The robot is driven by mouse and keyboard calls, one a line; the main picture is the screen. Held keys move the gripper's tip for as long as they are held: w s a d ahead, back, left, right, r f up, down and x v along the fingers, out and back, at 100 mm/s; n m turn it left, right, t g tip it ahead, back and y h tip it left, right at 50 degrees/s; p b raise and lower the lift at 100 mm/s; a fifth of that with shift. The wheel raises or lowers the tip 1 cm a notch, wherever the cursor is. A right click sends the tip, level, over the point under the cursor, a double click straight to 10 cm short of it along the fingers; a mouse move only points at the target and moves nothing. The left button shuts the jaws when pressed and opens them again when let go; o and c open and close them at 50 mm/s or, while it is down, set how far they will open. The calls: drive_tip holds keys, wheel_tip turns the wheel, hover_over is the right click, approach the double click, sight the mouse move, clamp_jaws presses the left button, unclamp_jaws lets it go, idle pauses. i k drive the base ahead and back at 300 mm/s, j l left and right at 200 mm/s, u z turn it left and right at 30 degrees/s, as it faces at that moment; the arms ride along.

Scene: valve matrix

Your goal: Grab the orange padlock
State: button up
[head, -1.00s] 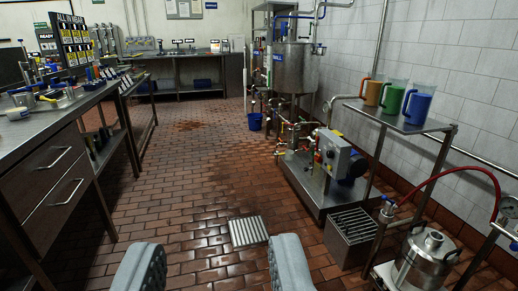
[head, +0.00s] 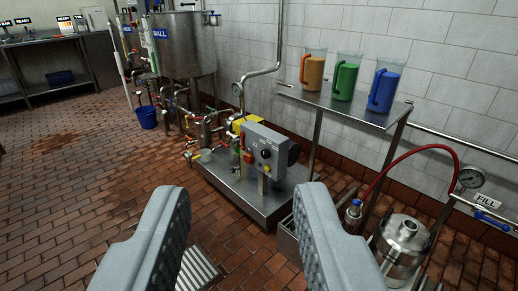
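My gripper (head: 250,235) shows at the bottom of the head view with its two grey fingers wide apart. It is open and nothing is between the fingers. I cannot make out an orange padlock in this view. Small red, yellow and orange parts sit among the pipes and valves (head: 205,135) of the skid, too small to tell apart. The skid with its grey control box (head: 264,150) stands ahead of my gripper, well beyond the fingertips.
A steel tank (head: 185,45) stands behind the valves, with a blue bucket (head: 147,117) beside it. A wall shelf (head: 345,107) holds orange, green and blue jugs. A steel keg (head: 402,240) and red hose (head: 400,163) are at right. Tiled floor (head: 80,190) is open at left.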

sight(248, 156)
drive_tip(key=i+j, duration=0.1)
drive_tip(key=j, duration=0.15)
drive_tip(key=j+z, duration=0.15)
drive_tip(key=i+l, duration=0.15)
drive_tip(key=i, duration=0.4)
drive_tip(key=i+l, duration=0.1)
drive_tip(key=i, duration=0.45)
drive_tip(key=i+l, duration=0.15)
drive_tip(key=i, duration=0.4)
drive_tip(key=i+l, duration=0.1)
drive_tip(key=i, duration=0.45)
